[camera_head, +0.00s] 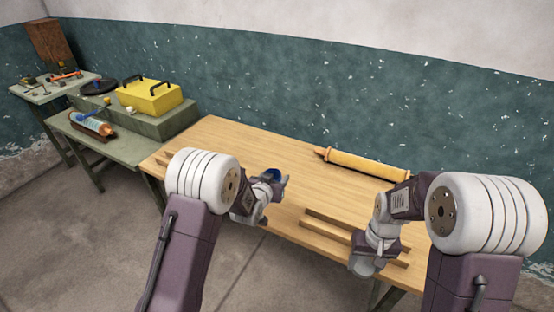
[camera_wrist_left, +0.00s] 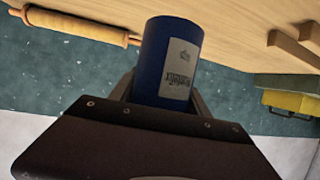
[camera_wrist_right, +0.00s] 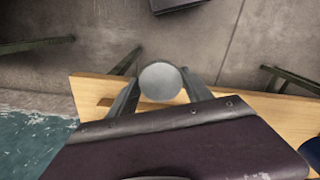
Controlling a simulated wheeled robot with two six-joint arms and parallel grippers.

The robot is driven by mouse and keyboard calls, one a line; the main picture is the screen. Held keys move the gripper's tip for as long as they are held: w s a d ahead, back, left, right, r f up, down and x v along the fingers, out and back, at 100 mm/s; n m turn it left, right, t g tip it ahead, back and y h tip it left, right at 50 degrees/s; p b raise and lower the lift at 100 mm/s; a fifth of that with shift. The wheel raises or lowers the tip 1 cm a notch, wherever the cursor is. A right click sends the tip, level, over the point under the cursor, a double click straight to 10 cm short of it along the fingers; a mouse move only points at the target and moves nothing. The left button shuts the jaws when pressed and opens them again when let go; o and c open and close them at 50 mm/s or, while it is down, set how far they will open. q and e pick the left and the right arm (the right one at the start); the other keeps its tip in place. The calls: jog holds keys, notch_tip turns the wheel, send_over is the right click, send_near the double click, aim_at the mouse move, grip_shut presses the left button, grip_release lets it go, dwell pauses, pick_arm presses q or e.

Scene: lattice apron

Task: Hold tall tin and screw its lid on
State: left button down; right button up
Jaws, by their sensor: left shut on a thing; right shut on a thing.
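The tall tin (camera_wrist_left: 167,50) is blue with a white label, and in the left wrist view it sits between the fingers of my left gripper (camera_wrist_left: 162,88). In the head view my left gripper (camera_head: 268,188) holds the tin (camera_head: 272,174) above the table's left part; most of the tin is hidden there. In the right wrist view a round grey lid (camera_wrist_right: 160,81) is between the fingers of my right gripper (camera_wrist_right: 158,92). In the head view my right gripper (camera_head: 364,264) is at the table's front right, apart from the tin; the lid cannot be made out there.
A wooden table (camera_head: 225,140) carries a rolling pin (camera_head: 365,165) at the back and wooden rails (camera_head: 335,218) at the front right. At left, a green bench holds a yellow box (camera_head: 150,97) and an orange-tipped tube (camera_head: 92,124). The table's middle is clear.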

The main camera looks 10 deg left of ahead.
pick_arm(q)
jog(key=s+d+r+m+g+h, duration=0.2)
jog(key=s+d+m+h, duration=0.3)
jog(key=s, duration=0.3)
jog(key=shift+d+r+m+g+h, duration=0.15)
jog(key=shift+d+m+g+h, duration=0.1)
jog(key=shift+m+g+h, duration=0.4)
jog(key=shift+h, duration=0.25)
